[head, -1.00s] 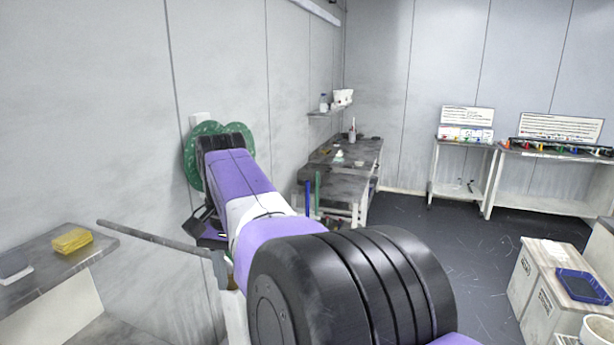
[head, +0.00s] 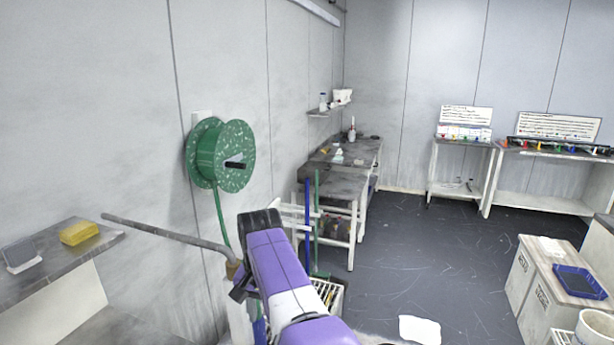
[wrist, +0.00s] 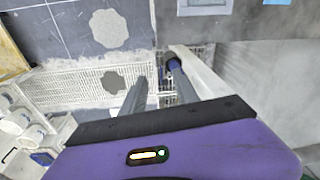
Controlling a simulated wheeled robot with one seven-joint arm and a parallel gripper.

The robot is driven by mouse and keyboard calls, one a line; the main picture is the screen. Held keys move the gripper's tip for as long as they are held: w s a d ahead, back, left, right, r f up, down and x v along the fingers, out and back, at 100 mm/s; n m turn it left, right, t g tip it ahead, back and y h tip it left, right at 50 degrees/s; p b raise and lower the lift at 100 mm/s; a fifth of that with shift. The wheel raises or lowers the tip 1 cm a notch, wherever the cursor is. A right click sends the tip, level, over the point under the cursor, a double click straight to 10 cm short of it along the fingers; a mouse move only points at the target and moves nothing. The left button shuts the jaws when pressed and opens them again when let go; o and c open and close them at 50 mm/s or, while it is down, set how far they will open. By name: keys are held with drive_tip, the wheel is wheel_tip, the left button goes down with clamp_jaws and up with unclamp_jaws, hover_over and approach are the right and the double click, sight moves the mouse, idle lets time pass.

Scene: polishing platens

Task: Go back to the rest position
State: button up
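My purple, white and black arm reaches in from the bottom of the head view. Its far end is beside the pipe, and the fingers are hidden or too unclear to make out there. In the wrist view my gripper (wrist: 160,82) shows two grey fingers with a gap between them. It looks open, and I see nothing held. A dark blue round end (wrist: 173,65) shows close to the right finger; I cannot tell whether they touch. A white slotted crate (wrist: 180,88) lies below.
A green hose reel (head: 222,154) hangs on the left wall. A grey pipe (head: 165,231) juts out near my arm. A shelf with a yellow sponge (head: 79,233) is at left. Benches (head: 335,184) stand behind. The dark floor (head: 410,240) is largely clear at centre right.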

drive_tip(key=s+d+f+t+b, duration=0.15)
drive_tip(key=d+f, duration=0.45)
drive_tip(key=f, duration=0.6)
drive_tip(key=s+d+f+t, duration=0.15)
drive_tip(key=d+f, duration=0.45)
drive_tip(key=f, duration=0.6)
drive_tip(key=s+d+f+t+b, duration=0.1)
drive_tip(key=s+d+f+t, duration=0.1)
drive_tip(key=s+d+f, duration=0.5)
drive_tip(key=s+d+f+t+b, duration=0.15)
drive_tip(key=s+d+f, duration=0.3)
drive_tip(key=s, duration=0.45)
drive_tip(key=s+d+r+n+t+b, duration=0.1)
drive_tip(key=s+d+r+t, duration=0.2)
drive_tip(key=s, duration=0.7)
drive_tip(key=s+d+r+n+t, duration=0.1)
drive_tip(key=s+d+r, duration=0.3)
drive_tip(key=s, duration=0.7)
drive_tip(key=s+r+t, duration=0.1)
drive_tip(key=s+r, duration=0.5)
drive_tip(key=r, duration=0.5)
drive_tip(key=s+r+t+b, duration=0.1)
drive_tip(key=s+r, duration=0.5)
drive_tip(key=r, duration=0.6)
drive_tip(key=shift+s+a+t+h, duration=0.15)
drive_tip(key=shift+a+t+h, duration=0.2)
drive_tip(key=shift+t, duration=0.2)
